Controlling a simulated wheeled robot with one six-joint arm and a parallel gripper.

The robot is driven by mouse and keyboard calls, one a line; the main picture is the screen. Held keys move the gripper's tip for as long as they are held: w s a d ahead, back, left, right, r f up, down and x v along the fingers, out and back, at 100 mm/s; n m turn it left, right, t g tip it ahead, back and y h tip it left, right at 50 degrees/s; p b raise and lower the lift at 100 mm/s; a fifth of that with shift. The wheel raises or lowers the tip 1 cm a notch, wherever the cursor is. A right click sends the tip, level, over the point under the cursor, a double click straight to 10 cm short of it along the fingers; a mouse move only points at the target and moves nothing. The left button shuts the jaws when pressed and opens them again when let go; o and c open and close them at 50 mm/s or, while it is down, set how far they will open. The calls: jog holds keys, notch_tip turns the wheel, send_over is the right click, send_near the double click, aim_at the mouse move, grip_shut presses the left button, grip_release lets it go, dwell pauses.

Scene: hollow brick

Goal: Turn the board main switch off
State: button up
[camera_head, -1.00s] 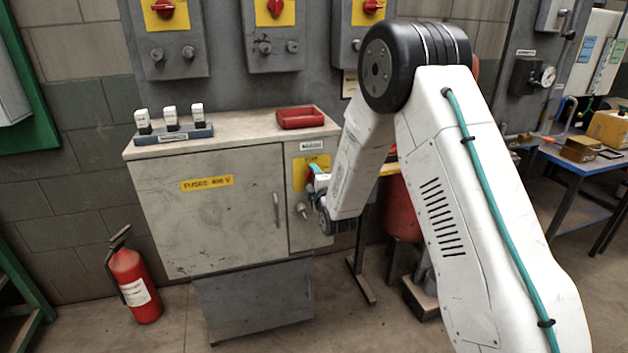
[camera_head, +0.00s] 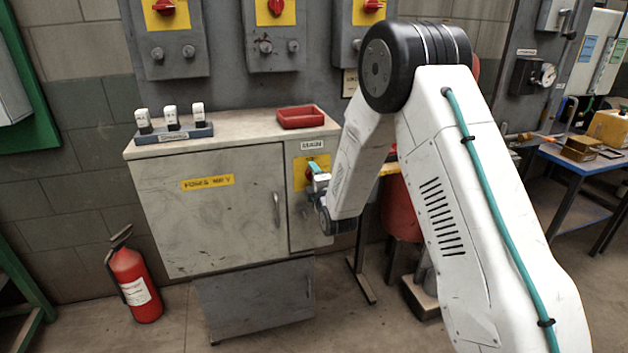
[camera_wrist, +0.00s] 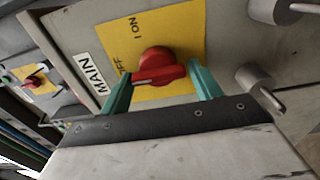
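The red rotary main switch (camera_wrist: 159,68) sits on a yellow plate (camera_wrist: 185,28) beside a MAIN label, with "I ON" lettering and a partly hidden "OFF". Its handle lies nearly crosswise in the wrist view, with a pale mark on its left end, the side of the OFF lettering. My gripper (camera_wrist: 160,75) has its two teal fingers on either side of the knob, close to the handle's ends. They look spread; I cannot tell whether they touch it. In the head view, my gripper (camera_head: 317,172) is at the yellow plate and hides most of the switch.
The grey fuse cabinet (camera_head: 215,225) carries a red tray (camera_head: 300,117) and a rack of fuses (camera_head: 173,133). Other red switches (camera_head: 276,8) are on the panel above. A metal knob (camera_wrist: 258,82) stands close to my right finger. A fire extinguisher (camera_head: 135,285) stands at left.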

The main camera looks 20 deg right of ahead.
jog(key=s, duration=0.7)
jog(key=shift+s, duration=0.4)
